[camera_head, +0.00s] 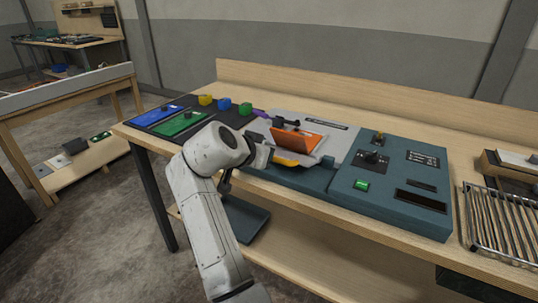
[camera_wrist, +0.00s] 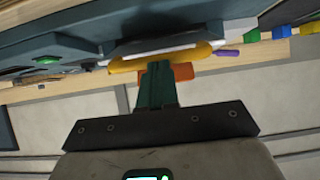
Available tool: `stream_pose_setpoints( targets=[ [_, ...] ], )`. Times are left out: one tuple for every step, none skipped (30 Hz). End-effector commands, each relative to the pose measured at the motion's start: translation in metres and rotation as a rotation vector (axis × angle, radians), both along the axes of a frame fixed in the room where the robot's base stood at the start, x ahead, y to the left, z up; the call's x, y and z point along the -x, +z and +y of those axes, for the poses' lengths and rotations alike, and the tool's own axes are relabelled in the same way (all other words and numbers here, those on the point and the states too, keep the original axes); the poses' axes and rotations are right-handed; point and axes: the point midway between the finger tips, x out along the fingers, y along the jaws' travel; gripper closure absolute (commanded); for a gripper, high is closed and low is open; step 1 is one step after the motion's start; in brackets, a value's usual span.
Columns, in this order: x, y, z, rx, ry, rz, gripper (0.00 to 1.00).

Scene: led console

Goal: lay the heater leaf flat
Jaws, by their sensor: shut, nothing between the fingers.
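The heater leaf appears to be the orange panel (camera_head: 301,139) standing tilted up on the console (camera_head: 390,205). In the wrist view a small part of the orange panel (camera_wrist: 183,73) shows behind my fingers. A yellow bar (camera_head: 286,161) lies along its near side and also shows in the wrist view (camera_wrist: 200,53). My gripper (camera_wrist: 156,70) is shut and empty, its dark green fingers together and pointing toward the yellow bar and the orange panel. I cannot tell whether they touch. In the head view my arm hides most of the gripper.
Blue (camera_head: 157,115) and green (camera_head: 182,124) panels lie on the left, with coloured blocks (camera_head: 225,104) behind. A black knob (camera_head: 372,158) and green button (camera_head: 362,185) sit on the console's right part. A metal rack (camera_head: 500,222) stands at the far right.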

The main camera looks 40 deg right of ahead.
Motion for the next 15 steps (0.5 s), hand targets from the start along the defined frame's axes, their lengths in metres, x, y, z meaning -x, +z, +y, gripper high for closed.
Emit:
stream_pose_setpoints(
  targets=[
    [0.002, -0.018, 0.002, 0.033, -0.001, -0.007, 1.0],
    [0.002, -0.021, 0.003, 0.051, -0.001, -0.014, 1.0],
    [0.003, -0.026, 0.004, 0.075, 0.0, -0.024, 1.0],
    [0.003, -0.029, 0.005, 0.094, -0.002, -0.03, 1.0],
    [0.004, -0.032, 0.006, 0.112, -0.001, -0.036, 1.0],
    [0.004, -0.036, 0.008, 0.134, -0.002, -0.046, 1.0],
    [0.004, -0.039, 0.008, 0.151, -0.001, -0.053, 1.0],
    [0.004, -0.042, 0.009, 0.166, 0.0, -0.058, 1.0],
    [0.005, -0.045, 0.01, 0.188, -0.001, -0.065, 1.0],
    [0.005, -0.048, 0.01, 0.202, -0.001, -0.07, 1.0],
    [0.005, -0.051, 0.011, 0.216, -0.002, -0.076, 1.0],
    [0.005, -0.053, 0.011, 0.236, -0.002, -0.083, 1.0],
    [0.005, -0.055, 0.012, 0.249, -0.001, -0.088, 1.0],
    [0.005, -0.057, 0.012, 0.26, -0.002, -0.093, 1.0],
    [0.006, -0.06, 0.012, 0.276, -0.003, -0.098, 1.0]
  ],
)
